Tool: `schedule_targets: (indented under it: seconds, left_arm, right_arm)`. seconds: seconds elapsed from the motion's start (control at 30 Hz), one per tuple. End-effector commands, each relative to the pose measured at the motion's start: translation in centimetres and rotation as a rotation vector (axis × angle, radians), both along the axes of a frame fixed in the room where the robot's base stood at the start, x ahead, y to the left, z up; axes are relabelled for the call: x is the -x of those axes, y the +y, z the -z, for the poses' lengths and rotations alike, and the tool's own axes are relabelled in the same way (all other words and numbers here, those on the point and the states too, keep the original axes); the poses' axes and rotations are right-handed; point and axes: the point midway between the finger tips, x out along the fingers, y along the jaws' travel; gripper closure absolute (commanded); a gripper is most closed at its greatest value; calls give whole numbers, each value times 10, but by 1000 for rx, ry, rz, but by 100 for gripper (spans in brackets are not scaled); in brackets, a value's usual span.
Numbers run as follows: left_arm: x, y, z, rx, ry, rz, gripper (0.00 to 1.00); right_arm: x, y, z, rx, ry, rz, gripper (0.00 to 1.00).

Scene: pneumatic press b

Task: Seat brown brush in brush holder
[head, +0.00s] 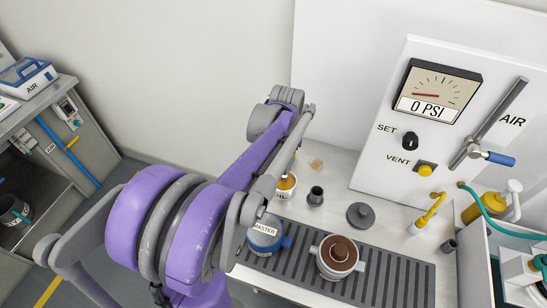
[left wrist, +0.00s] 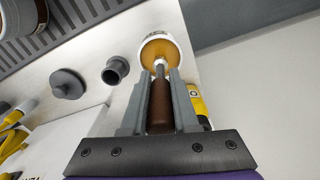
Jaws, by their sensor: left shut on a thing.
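The brown brush (left wrist: 160,108) is between the fingers of my left gripper (left wrist: 159,80) in the left wrist view, with its handle toward the palm. Its far end points at the jar labelled OIL (head: 286,188), which holds amber liquid and also shows in the left wrist view (left wrist: 163,48). I cannot tell whether the tip is inside the jar. A small dark grey open cup (head: 316,196), likely the brush holder, stands upright and empty-looking to the right of the jar; it also shows in the left wrist view (left wrist: 116,70). My arm hides most of the left gripper in the head view.
A grey knobbed lid (head: 360,215) lies right of the cup. A slatted grey tray (head: 395,285) at the front bears a blue MASTER pot (head: 264,235) and a pot with brown content (head: 338,256). The gauge panel (head: 445,140) rises behind. A yellow nozzle (head: 430,210) stands farther right.

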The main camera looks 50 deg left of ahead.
Motion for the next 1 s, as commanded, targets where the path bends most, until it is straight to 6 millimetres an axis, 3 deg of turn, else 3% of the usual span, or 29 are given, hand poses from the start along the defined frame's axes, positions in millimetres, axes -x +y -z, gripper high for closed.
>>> schedule_targets:
  seconds: [0.7, 1.0]
  left_arm:
    - [-39, -70, 3, 1, 0, 3, 100]
    - [-50, -92, 4, 0, 0, 2, 100]
  right_arm:
    - [0, 0, 1, 0, 1, 0, 26]
    - [1, 0, 1, 0, 1, 0, 26]
